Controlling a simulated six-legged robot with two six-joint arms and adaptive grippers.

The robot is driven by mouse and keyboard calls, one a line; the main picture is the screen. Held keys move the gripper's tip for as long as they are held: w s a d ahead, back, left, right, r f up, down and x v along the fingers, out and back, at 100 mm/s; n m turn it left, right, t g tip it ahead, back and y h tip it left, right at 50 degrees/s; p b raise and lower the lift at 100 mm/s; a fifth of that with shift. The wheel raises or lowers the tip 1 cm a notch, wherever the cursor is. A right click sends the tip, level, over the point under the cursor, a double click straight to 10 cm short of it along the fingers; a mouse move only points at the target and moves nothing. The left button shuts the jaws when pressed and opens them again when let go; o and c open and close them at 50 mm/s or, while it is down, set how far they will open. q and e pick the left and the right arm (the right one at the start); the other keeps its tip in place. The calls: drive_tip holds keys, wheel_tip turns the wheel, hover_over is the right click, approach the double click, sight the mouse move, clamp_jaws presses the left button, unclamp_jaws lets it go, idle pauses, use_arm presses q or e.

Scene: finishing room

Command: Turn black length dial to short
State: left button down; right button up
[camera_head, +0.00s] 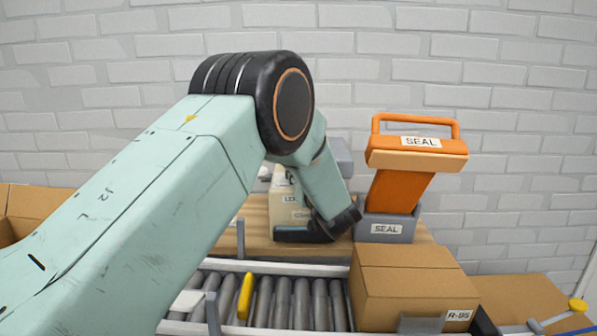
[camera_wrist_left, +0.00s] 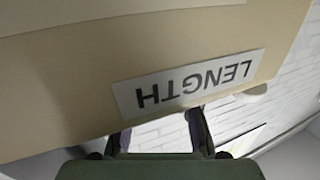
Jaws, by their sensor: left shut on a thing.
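The beige dispenser (camera_head: 282,203) stands on the wooden bench in the head view, partly behind my left arm. Its LENGTH label (camera_wrist_left: 190,83) appears upside down in the left wrist view, on the beige body (camera_wrist_left: 130,50). My left gripper (camera_head: 292,236) is down at the dispenser's front; in the wrist view my left gripper (camera_wrist_left: 160,133) lies just beyond the label. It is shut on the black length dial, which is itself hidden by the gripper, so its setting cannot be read. My right gripper is not in view.
An orange-handled SEAL device (camera_head: 412,160) stands close right of my left gripper. In front, a roller conveyor (camera_head: 285,300) carries a cardboard box (camera_head: 400,285) marked R-95. A yellow piece (camera_head: 245,296) stands at the rollers. Another carton (camera_head: 35,203) is at far left.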

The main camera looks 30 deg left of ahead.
use_arm(q)
drive_tip(key=shift+f, duration=0.2)
drive_tip(key=c, duration=1.1)
unclamp_jaws()
drive_tip(key=shift+s+d+r, duration=0.1)
drive_tip(key=shift+r, duration=0.05)
drive_tip(key=shift+o, duration=0.2)
